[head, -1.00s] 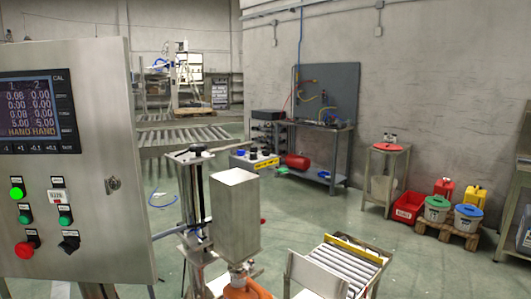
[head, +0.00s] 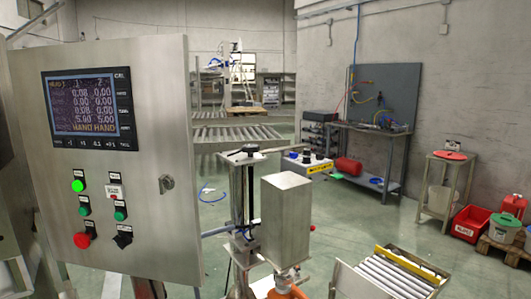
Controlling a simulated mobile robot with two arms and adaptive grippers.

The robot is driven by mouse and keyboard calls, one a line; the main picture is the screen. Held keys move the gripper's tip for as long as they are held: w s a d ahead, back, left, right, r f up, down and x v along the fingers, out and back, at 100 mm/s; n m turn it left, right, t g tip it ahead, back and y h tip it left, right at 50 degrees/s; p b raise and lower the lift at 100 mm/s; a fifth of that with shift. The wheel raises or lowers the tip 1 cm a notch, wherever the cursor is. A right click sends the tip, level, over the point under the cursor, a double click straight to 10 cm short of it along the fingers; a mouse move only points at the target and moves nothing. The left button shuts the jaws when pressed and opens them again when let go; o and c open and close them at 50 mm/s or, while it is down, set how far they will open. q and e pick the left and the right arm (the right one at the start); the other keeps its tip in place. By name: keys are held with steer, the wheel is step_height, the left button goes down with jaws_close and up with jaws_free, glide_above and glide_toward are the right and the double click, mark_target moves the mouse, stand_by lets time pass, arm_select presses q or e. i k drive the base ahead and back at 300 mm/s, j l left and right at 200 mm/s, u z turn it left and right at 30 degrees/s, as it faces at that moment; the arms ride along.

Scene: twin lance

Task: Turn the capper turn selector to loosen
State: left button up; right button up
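A steel control panel (head: 130,60) stands close at the left of the head view. Its screen (head: 85,108) is lit with rows of numbers. Below are a lit green lamp (head: 78,185), several green and white buttons, a red mushroom button (head: 82,240) and a black selector (head: 123,239). Farther back, a small box (head: 307,164) with dark knobs and a yellow label stands behind the steel column. The labels are too small to read, so I cannot tell which control is the capper turn selector. Neither gripper is in view.
A steel post and box-shaped housing (head: 286,215) stand right of the panel, above an orange part. A short roller conveyor (head: 385,275) is at the lower right. A workbench (head: 365,135), a small table (head: 448,158) and bins line the wall. Green floor lies open between.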

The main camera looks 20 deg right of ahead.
mark_target(320, 157)
steer(key=i+l+u, duration=0.2)
steer(key=l, duration=0.15)
steer(key=i+l+u, duration=0.2)
steer(key=l, duration=0.15)
steer(key=l+u, duration=0.15)
steer(key=l, duration=0.25)
steer(key=i+l+u, duration=0.2)
steer(key=l, duration=0.25)
steer(key=i+l, duration=0.1)
steer(key=l, duration=0.35)
